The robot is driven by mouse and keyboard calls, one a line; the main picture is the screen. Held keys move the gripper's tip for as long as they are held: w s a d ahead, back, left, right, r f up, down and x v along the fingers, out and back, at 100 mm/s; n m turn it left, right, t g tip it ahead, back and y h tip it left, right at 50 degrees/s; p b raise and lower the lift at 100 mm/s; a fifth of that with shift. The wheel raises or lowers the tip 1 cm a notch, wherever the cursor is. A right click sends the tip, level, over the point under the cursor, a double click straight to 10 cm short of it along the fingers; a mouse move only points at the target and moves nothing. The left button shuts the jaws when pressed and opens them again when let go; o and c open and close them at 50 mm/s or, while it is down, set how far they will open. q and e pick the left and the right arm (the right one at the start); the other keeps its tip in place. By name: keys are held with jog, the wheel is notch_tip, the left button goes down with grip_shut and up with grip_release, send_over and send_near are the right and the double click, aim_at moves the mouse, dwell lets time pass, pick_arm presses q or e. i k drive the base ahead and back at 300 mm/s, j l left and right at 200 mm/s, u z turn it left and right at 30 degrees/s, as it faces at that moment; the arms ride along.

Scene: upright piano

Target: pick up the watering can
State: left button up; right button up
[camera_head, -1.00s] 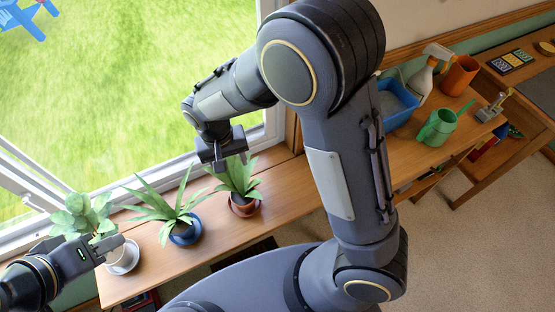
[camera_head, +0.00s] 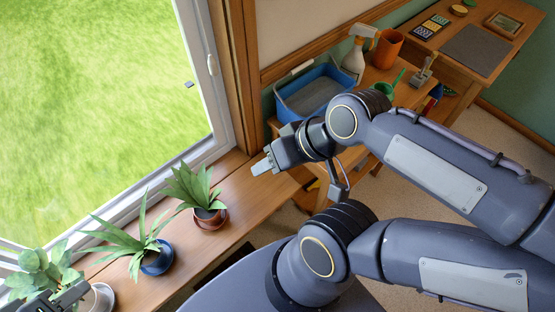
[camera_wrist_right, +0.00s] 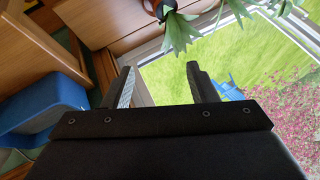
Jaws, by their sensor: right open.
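The green watering can (camera_head: 385,90) is on the wooden bench at the upper right in the head view. My right forearm hides most of it; a little green body and the spout show. My right gripper (camera_head: 263,166) is over the corner by the window sill, left of and apart from the can. In the right wrist view its fingers (camera_wrist_right: 158,80) are open with nothing between them; the can is not recognisable there. My left gripper (camera_head: 68,298) is at the lower left edge beside the leftmost plant, partly cut off; its jaw state is unclear.
A blue tub (camera_head: 308,92), a spray bottle (camera_head: 355,58) and an orange pot (camera_head: 387,48) stand around the can. A small metal tool (camera_head: 424,72) is to its right. Potted plants (camera_head: 208,213) line the window sill. A desk (camera_head: 500,75) is at the far right.

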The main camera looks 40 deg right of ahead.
aim_at(384, 88)
jog(key=z, duration=2.15)
